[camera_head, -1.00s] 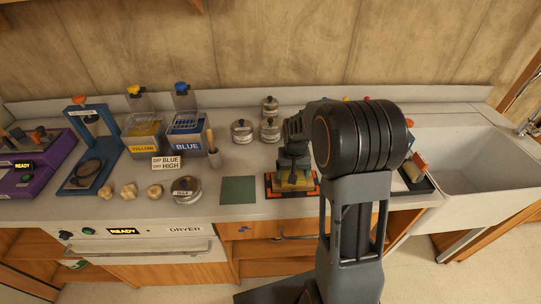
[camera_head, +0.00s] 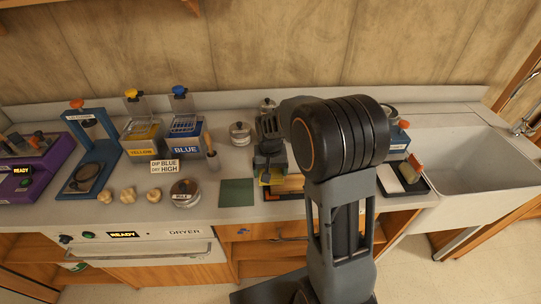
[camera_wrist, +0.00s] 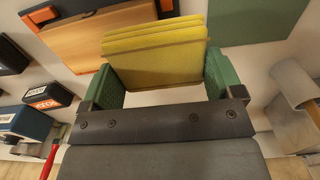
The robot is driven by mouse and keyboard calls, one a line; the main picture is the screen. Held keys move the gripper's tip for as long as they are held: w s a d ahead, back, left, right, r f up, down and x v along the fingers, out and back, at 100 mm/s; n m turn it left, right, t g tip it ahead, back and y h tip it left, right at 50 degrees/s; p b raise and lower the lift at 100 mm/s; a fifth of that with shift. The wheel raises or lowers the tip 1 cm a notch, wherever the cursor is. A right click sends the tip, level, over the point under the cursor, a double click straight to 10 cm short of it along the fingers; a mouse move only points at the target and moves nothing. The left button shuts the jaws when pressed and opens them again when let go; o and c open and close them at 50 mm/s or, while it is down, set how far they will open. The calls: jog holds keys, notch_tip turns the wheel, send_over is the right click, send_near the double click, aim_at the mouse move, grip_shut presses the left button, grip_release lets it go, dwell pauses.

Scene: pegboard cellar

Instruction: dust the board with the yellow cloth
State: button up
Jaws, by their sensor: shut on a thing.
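My gripper (camera_wrist: 157,72) is shut on the folded yellow cloth (camera_wrist: 155,50), which sits between its two green fingers. In the head view my gripper (camera_head: 268,172) is at the left end of the board, and a bit of the cloth (camera_head: 265,180) shows below it. The board (camera_head: 290,187) is orange wood with dark edging and lies flat on the counter, partly hidden by my arm. In the wrist view the board (camera_wrist: 110,42) is at the upper left, partly behind the cloth. I cannot tell whether the cloth touches it.
A green mat (camera_head: 237,193) lies just left of the board. A round tin (camera_head: 185,193) and wooden knobs (camera_head: 128,195) are farther left. Yellow and blue tubs (camera_head: 187,138) and glass jars (camera_head: 240,133) stand behind. A dark tray (camera_head: 403,178) and the sink (camera_head: 465,165) are right.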

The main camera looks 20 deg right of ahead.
notch_tip(320, 180, up, 2)
jog(key=shift+w+a+p, duration=0.1)
jog(key=shift+p, duration=0.45)
jog(key=shift+r+p, duration=1.1)
jog(key=shift+r, duration=0.45)
jog(key=shift+f, duration=0.1)
